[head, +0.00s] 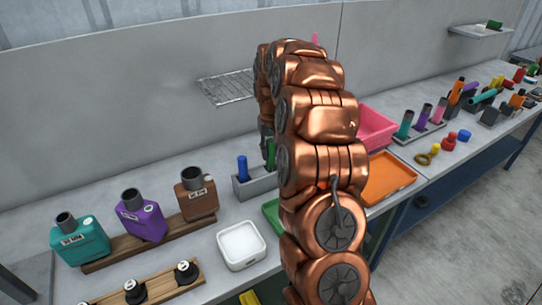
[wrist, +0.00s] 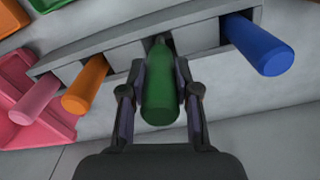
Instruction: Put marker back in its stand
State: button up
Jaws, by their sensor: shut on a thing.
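My gripper (wrist: 160,66) is shut on the green marker (wrist: 160,95), one finger on each side, in the wrist view. The marker's narrow far end meets the grey stand (wrist: 207,36), between the orange and blue markers. I cannot tell how deep it sits in a slot. The blue marker (wrist: 258,45), orange marker (wrist: 86,84) and pink marker (wrist: 34,99) stand in other places of the stand. In the head view the stand (head: 256,187) is partly hidden by my arm; the blue marker (head: 242,168) and part of the green marker (head: 271,153) show.
A pink bin (head: 376,128) and an orange tray (head: 388,176) lie right of my arm. A white tray (head: 241,245) lies in front of the stand. Teal, purple and brown canisters (head: 196,193) stand on a wooden rack at left. A wall rises behind the bench.

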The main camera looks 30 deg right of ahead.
aim_at(271, 166)
jog(key=shift+f+p, duration=0.35)
jog(key=shift+f, duration=1.05)
jog(key=shift+f, duration=0.2)
jog(key=o, duration=1)
jog(key=shift+o, duration=0.2)
jog(key=shift+r, duration=0.1)
